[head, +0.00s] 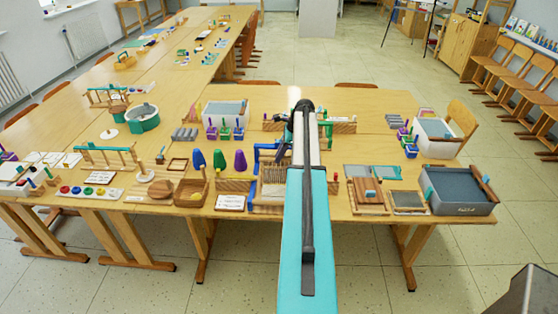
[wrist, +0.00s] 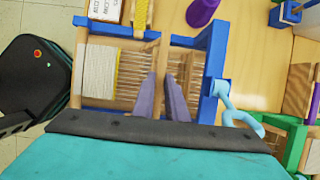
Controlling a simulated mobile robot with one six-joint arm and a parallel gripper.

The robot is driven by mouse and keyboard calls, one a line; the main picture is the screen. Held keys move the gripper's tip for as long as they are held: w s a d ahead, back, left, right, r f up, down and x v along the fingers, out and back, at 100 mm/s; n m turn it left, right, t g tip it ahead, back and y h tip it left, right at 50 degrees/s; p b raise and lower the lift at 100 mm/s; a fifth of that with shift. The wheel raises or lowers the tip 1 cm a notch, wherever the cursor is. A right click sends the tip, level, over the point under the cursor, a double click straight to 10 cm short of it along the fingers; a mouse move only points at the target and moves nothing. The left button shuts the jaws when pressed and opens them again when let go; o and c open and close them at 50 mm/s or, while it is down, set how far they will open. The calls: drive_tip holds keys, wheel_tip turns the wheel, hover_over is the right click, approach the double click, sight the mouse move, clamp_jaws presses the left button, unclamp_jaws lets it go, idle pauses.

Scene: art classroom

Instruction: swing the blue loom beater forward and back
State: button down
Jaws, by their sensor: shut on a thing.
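The loom (head: 273,192) stands on the near table, partly hidden behind my arm in the head view. In the wrist view, its wooden frame carries pale warp threads (wrist: 130,62) and a cream woven band (wrist: 102,72). The blue loom beater (wrist: 213,70) shows as blue bars at the loom's right side; blue parts also show in the head view (head: 257,152).
A light-blue hooked piece (wrist: 232,105) and green-framed wooden parts (wrist: 290,140) lie right of the loom in the wrist view. Purple, green and blue cones (head: 220,159) stand left of it. A grey bin (head: 458,190) stands at the table's right end.

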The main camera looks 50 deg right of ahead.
drive_tip(key=shift+w+d+f, duration=0.4)
drive_tip(key=shift+w+d, duration=0.25)
drive_tip(key=shift+d, duration=0.2)
drive_tip(key=c, duration=1.8)
unclamp_jaws()
drive_tip(key=shift+o, duration=0.2)
drive_tip(key=shift+r, duration=0.1)
drive_tip(key=b+v, duration=0.4)
drive_tip(key=v, duration=0.9)
drive_tip(key=shift+s+r, duration=0.2)
drive_tip(key=shift+r, duration=0.1)
